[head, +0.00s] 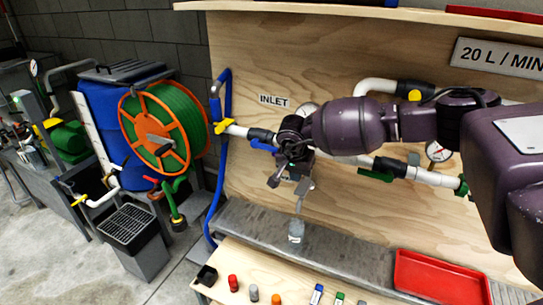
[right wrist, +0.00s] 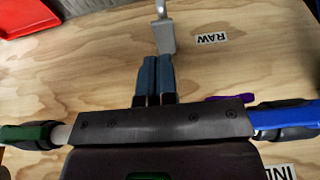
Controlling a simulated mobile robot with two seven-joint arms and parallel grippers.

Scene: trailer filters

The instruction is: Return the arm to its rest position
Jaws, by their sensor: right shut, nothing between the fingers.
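My right arm (head: 350,125) reaches in from the right across the plywood panel. Its purple links end in my right gripper (head: 276,178), in front of the pipe near the INLET label. In the right wrist view the two blue-grey fingers of my right gripper (right wrist: 156,78) lie side by side, shut with nothing between them. They point toward a grey tap (right wrist: 163,32) beside the RAW label (right wrist: 212,38); I cannot tell the gap between them. My left gripper is not in view.
White pipes with a blue valve handle (head: 263,146) and a green valve handle (head: 374,176) run along the panel, close to my arm. A clear cup (head: 296,232) stands on the grey ledge below. A red tray (head: 440,278) and several small items lie in front.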

